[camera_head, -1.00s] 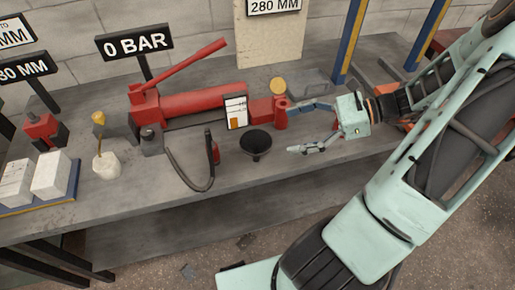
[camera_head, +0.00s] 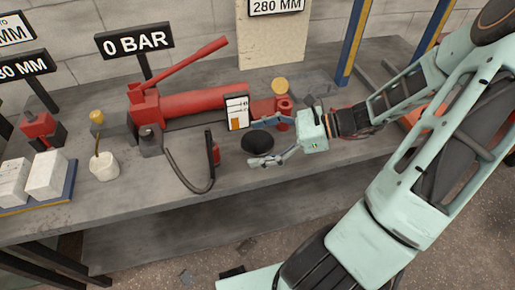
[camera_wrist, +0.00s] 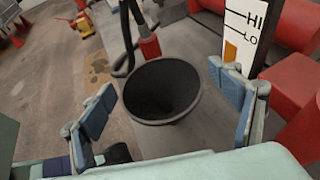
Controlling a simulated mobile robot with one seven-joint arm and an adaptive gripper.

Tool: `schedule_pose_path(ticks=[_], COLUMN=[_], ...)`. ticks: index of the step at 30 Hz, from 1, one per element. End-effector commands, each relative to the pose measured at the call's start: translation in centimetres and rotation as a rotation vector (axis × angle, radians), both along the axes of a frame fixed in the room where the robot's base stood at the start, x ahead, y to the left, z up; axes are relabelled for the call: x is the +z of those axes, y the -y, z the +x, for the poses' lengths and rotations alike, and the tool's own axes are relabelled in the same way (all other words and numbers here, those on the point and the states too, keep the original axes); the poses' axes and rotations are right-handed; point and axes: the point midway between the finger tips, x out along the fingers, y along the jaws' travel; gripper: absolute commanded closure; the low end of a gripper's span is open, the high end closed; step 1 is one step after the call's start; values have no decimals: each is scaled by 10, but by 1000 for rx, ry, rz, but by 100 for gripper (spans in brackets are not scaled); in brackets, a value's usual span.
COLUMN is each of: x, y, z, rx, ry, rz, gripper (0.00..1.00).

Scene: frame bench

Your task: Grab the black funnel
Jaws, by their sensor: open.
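The black funnel (camera_head: 258,141) is on the grey bench in front of the red pump. In the wrist view, its wide round mouth (camera_wrist: 162,88) faces the camera, and its lower part is hidden. My gripper (camera_head: 262,144) is open, with one finger on the far side of the funnel and one on the near side. In the wrist view, the blue-padded fingers (camera_wrist: 165,103) stand left and right of the funnel. A gap shows on the left; the right finger is close to the rim, and contact is unclear.
A red hand pump (camera_head: 205,103) stands behind, with a gauge card (camera_head: 237,113) close to the funnel. A black hose (camera_head: 185,180) with a red end curves to the left. The bench front is clear.

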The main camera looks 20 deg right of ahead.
Motion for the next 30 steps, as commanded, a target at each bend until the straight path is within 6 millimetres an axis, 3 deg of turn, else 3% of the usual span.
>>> schedule_pose_path(ticks=[5,17,25,30], x=[0,0,2,14], y=[0,0,0,0], z=[0,0,0,0], rx=[0,0,0,0], ry=[0,0,0,0], rz=[0,0,-1,-2], gripper=[19,62,62,62])
